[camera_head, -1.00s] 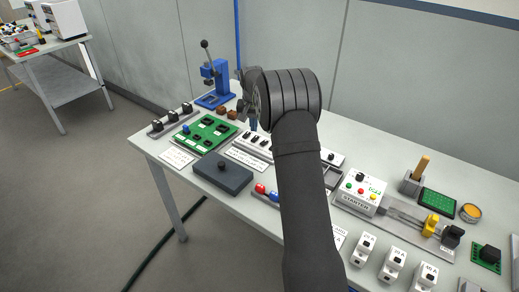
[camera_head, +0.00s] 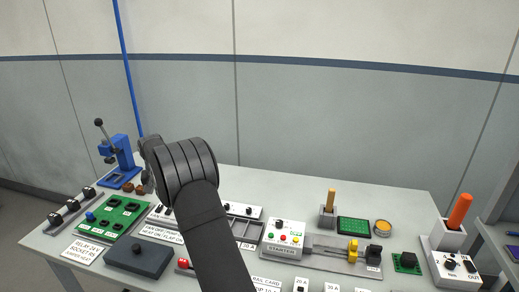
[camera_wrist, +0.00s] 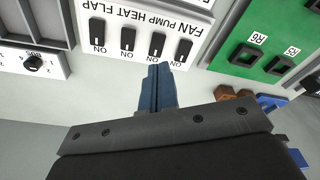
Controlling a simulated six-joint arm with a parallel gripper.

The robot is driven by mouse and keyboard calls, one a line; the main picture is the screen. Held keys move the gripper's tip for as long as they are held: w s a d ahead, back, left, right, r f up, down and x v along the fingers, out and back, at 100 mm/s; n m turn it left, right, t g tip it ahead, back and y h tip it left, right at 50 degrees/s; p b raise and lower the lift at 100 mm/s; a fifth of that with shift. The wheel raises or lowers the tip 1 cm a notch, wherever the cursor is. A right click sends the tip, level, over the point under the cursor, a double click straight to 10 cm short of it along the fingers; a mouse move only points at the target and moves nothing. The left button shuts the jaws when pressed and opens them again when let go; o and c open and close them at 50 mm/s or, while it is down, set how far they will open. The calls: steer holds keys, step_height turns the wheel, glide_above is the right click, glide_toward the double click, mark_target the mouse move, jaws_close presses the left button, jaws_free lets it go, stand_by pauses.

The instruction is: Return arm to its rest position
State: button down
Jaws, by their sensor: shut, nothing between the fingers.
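My arm (camera_head: 205,225) reaches over the workbench from the bottom of the head view. Its dark wrist hides most of my gripper there. In the wrist view my gripper (camera_wrist: 157,70) shows as blue fingers pressed together, with nothing between them. The fingertips lie in front of the lower edge of a white switch panel (camera_wrist: 150,22) labelled FAN, PUMP, HEAT and FLAP. I cannot tell how far above the bench they are.
A green relay board (camera_head: 113,218) and a blue lever press (camera_head: 120,160) stand at the left. The wall (camera_head: 330,120) rises behind the bench (camera_head: 230,170).

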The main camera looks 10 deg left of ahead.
step_height(320, 180, down, 5)
steer(key=shift+f, duration=0.1)
steer(key=shift+r, duration=0.2)
step_height(320, 180, up, 9)
steer(key=w+d+m, duration=0.1)
steer(key=m, duration=0.6)
steer(key=shift+w+d+r+g, duration=0.15)
steer(key=shift+w+d+g, duration=0.05)
steer(key=shift+w+g, duration=0.15)
stand_by(0.9)
